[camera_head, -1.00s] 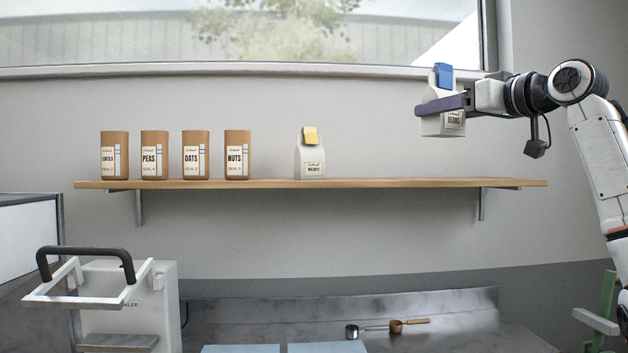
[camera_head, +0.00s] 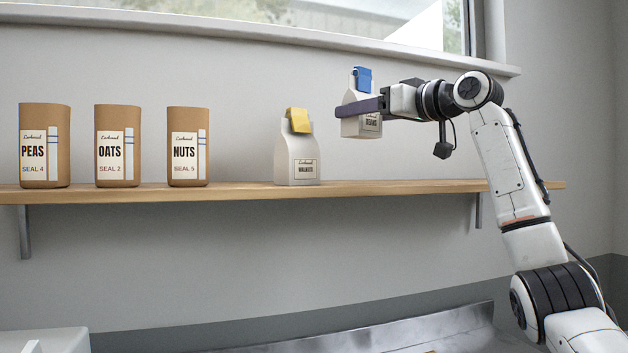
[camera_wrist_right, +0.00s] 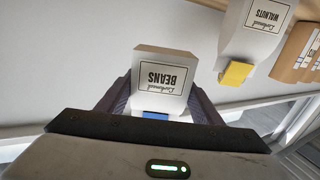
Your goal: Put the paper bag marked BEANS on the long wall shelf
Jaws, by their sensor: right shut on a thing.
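The white paper bag marked BEANS (camera_head: 361,126), with a blue clip (camera_head: 362,77) on top, is in my right gripper (camera_head: 360,107). My left gripper is not in view.
A white WALNUTS bag (camera_head: 297,158) with a yellow clip stands on the shelf left of the held bag. Brown bags marked PEAS (camera_head: 45,145), OATS (camera_head: 117,145) and NUTS (camera_head: 188,146) stand farther left. The board right of WALNUTS is bare. A window sill (camera_head: 250,40) runs above.

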